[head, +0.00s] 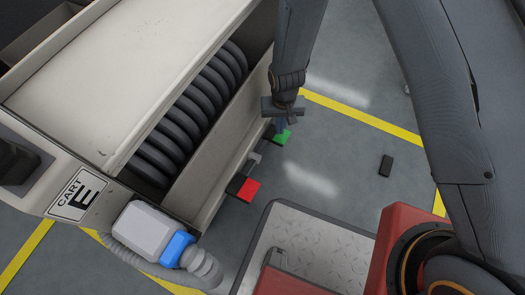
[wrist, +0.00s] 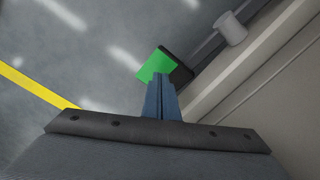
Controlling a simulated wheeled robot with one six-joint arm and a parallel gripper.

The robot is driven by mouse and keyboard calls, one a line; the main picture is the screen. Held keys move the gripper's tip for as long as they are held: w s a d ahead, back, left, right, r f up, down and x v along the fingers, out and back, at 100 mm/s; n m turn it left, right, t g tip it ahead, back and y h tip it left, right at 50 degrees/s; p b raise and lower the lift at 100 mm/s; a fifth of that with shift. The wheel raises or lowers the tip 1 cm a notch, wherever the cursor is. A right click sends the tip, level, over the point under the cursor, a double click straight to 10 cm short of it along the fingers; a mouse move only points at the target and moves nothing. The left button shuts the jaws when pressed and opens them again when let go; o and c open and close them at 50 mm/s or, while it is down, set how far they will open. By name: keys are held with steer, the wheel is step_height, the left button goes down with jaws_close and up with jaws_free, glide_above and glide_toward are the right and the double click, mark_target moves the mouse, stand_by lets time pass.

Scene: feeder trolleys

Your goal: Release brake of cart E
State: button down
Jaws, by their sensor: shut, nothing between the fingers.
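Cart E (head: 68,55) is a pale cart with a label reading "CART E" (head: 79,196) on its end panel. Low on its side are a red pedal (head: 248,190) and a green pedal (head: 282,137), both on dark arms. The green pedal shows also in the wrist view (wrist: 157,65). My gripper (head: 281,126) points down at the green pedal, its blue fingers shut and empty. In the wrist view the fingertips (wrist: 158,84) overlap the pedal's near edge. I cannot tell whether they touch it.
A grey box with a blue connector (head: 178,248) and a ribbed hose sits at the cart's end. A dark block (head: 386,165) lies on the floor at right. Yellow lines (head: 365,118) mark the grey floor. A grey stub (wrist: 230,28) sticks out beside the pedal.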

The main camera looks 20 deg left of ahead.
step_height(320, 180, up, 10)
steer(key=p, duration=0.8)
stand_by(0.7)
steer(key=s+d+r+n, duration=0.1)
steer(key=s+r, duration=0.1)
steer(key=r, duration=0.9)
steer(key=s+d+r, duration=0.2)
steer(key=s+r, duration=0.1)
steer(key=r, duration=0.8)
steer(key=s+d+r, duration=0.9)
steer(key=s+r, duration=0.2)
steer(key=r, duration=0.2)
steer(key=d+r+m+p, duration=0.3)
steer(key=d+r+p, duration=0.7)
steer(key=r+p, duration=0.3)
steer(key=d+r+m+p, duration=0.3)
steer(key=d+r+p, duration=0.7)
steer(key=r+p, duration=0.3)
steer(key=p, duration=0.3)
steer(key=shift+d+r+p, duration=0.15)
steer(key=shift+r+p, duration=0.05)
steer(key=shift+p, duration=0.2)
